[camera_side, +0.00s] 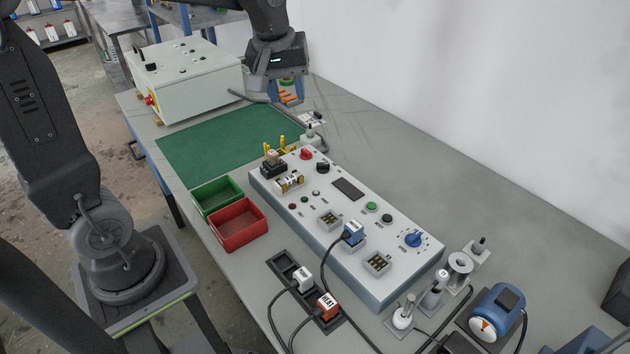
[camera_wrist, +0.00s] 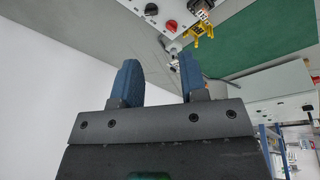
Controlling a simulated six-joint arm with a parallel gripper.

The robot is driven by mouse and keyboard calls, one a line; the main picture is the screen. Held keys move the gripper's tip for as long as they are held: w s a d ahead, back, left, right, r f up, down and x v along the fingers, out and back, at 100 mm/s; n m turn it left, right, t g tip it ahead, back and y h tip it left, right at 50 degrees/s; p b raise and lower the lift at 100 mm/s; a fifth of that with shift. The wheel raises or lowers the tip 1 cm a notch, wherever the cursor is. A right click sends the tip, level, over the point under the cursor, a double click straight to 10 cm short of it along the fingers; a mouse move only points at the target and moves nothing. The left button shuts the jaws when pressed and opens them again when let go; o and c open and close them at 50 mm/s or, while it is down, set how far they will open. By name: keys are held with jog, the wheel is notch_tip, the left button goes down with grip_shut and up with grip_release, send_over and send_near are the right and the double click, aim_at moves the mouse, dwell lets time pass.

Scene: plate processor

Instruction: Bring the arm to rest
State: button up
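My gripper (camera_side: 291,99) hangs at the back of the bench, past the far end of the control panel and beside the white box. In the wrist view its two blue fingers (camera_wrist: 158,65) stand apart with nothing seen between them. The side view shows a small orange thing (camera_side: 288,98) by the fingers; I cannot tell whether it lies behind them or between them. The control panel (camera_side: 400,268) also shows at the top of the wrist view (camera_wrist: 185,8).
A white box (camera_side: 200,80) with a red switch stands at the back left. A green mat (camera_side: 190,155), a green bin (camera_side: 230,183) and a red bin (camera_side: 262,237) lie in front of it. A yellow holder (camera_side: 288,148) stands at the panel's far end.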

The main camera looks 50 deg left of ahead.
jog(key=s+d+m+t, duration=0.1)
jog(key=s+d+m, duration=0.1)
jog(key=s, duration=0.3)
jog(key=s+d+m+t, duration=0.1)
jog(key=s+d+m, duration=0.1)
jog(key=s+m, duration=0.2)
jog(key=s+d+f+m+t, duration=0.1)
jog(key=s+d+m, duration=0.1)
jog(key=s+m, duration=0.2)
jog(key=s, duration=0.3)
jog(key=shift+s+d, duration=0.2)
jog(key=shift+d, duration=0.2)
